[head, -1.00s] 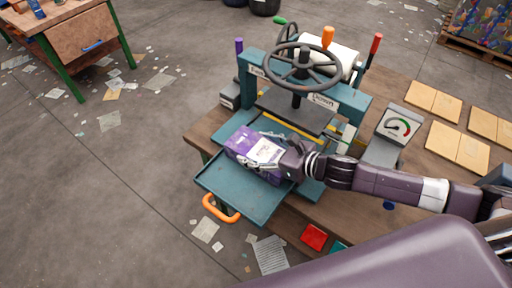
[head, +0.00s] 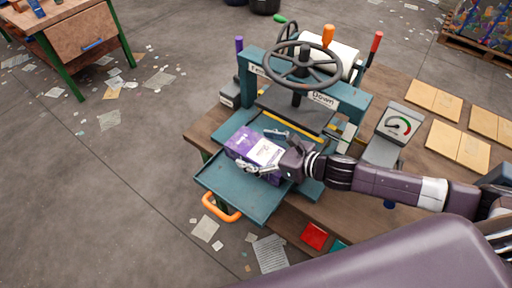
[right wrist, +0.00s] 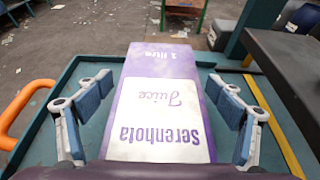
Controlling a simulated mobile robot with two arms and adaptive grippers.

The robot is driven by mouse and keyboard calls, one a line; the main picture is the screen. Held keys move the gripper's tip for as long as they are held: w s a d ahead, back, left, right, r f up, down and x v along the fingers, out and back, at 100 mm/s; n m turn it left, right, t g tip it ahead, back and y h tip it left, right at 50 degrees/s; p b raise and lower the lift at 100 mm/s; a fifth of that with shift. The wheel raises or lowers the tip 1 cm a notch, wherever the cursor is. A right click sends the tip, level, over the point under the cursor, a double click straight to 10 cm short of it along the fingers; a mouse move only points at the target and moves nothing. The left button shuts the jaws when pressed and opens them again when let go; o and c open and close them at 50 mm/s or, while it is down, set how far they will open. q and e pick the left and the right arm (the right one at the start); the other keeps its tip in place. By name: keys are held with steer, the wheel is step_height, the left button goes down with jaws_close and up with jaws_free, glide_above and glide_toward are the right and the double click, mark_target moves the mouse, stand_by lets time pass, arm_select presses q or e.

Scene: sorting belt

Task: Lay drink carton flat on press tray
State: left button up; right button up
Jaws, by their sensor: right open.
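The drink carton (head: 252,148) is purple with a white label and lies on its side on the teal press tray (head: 230,195). In the right wrist view the carton (right wrist: 160,105) lies between the two finger pads, with its label reading "Serenhota Juice" upside down. My right gripper (head: 264,150) is open around the carton, with a gap visible on each side in the right wrist view (right wrist: 158,105). The tray (right wrist: 100,130) is pulled out in front of the press and has an orange handle (head: 221,208). My left gripper is not in view.
The press with its black handwheel (head: 301,66) and dark plate (head: 292,108) stands just behind the tray. Tan boards (head: 458,146) lie on the table's right side. Floor at left is mostly clear, with scattered paper.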

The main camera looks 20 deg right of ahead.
steer(key=v, duration=0.7)
steer(key=shift+d+f, duration=0.1)
steer(key=shift+v, duration=2.5)
